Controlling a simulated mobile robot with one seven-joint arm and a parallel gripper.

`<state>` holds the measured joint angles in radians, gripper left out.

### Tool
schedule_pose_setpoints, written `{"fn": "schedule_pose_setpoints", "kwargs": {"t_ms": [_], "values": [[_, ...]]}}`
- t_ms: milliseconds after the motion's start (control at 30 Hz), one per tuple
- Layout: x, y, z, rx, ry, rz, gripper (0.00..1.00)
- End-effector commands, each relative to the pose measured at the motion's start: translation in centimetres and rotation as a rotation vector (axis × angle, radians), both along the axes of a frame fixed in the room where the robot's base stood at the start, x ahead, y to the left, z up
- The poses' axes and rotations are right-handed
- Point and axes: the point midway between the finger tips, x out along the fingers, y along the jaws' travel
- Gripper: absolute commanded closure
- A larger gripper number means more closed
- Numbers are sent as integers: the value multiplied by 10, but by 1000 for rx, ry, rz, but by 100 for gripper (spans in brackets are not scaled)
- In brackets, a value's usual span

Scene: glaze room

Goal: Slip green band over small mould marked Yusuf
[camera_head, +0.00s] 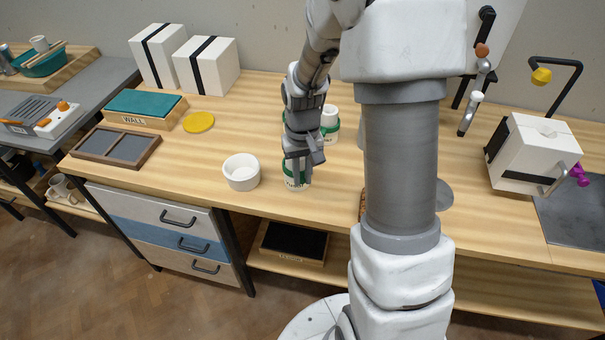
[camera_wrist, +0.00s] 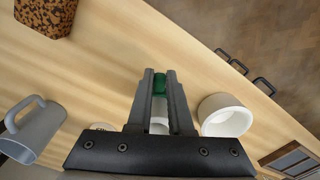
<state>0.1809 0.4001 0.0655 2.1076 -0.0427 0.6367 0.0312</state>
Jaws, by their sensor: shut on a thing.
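My gripper (camera_head: 300,168) points down at the front part of the bench. Its fingers are shut on the green band (camera_wrist: 159,82), which shows between the fingertips in the wrist view. A small white mould (camera_wrist: 158,124) shows in line with the band between the fingers. In the head view, green and white with small lettering (camera_head: 296,185) show at the fingertips, low over the bench. The lettering is too small to read. The fingers hide how far the band is around the mould. Another white mould (camera_head: 330,115) with green around its lower part stands behind, partly hidden by my arm.
A white bowl (camera_head: 241,171) stands close to the left of my gripper, also in the wrist view (camera_wrist: 224,115). A grey mug (camera_wrist: 36,128) and a speckled block (camera_wrist: 45,14) show in the wrist view. A yellow disc (camera_head: 199,122) lies farther left. The bench's front edge is near.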

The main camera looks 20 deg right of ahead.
Motion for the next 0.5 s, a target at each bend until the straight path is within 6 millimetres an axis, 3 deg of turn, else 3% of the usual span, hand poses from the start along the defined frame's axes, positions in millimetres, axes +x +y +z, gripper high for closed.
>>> {"fn": "schedule_pose_setpoints", "kwargs": {"t_ms": [200,233,400,500], "values": [[0,0,0,0,0,0,100],[0,0,0,0,0,0,78],[0,0,0,0,0,0,47],[0,0,0,0,0,0,47]]}}
